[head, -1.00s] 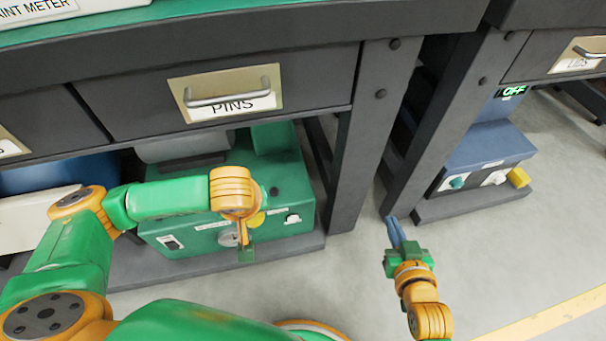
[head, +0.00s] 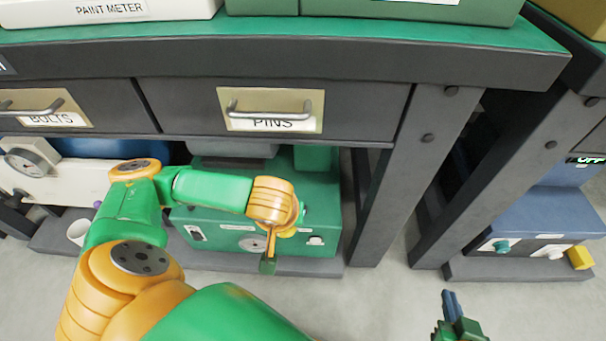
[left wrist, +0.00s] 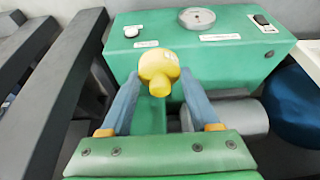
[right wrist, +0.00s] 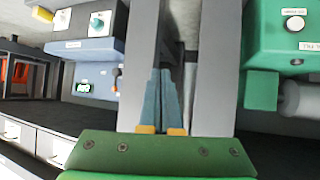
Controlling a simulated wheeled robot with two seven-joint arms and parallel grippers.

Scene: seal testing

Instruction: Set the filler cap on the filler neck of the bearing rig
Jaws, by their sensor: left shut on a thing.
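A yellow rounded cap with a short stub (left wrist: 158,72), which looks like the filler cap, is between my left gripper's fingers (left wrist: 158,90) in the left wrist view. My left gripper (head: 268,262) is shut on it, in front of the green machine (head: 322,212). The machine also shows in the left wrist view (left wrist: 235,55), with a round dial and grey cylinder. I cannot tell whether it is the bearing rig, and I make out no filler neck. My right gripper (head: 452,305) is low at right; its fingers (right wrist: 160,95) are together and empty.
A bench with a PINS drawer (head: 272,110) overhangs the green machine; its leg (head: 390,190) stands at right. A white machine (head: 65,172) and cup (head: 78,232) are at left. A blue unit (head: 540,215) with a yellow block (head: 581,258) is at right. Floor in front is clear.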

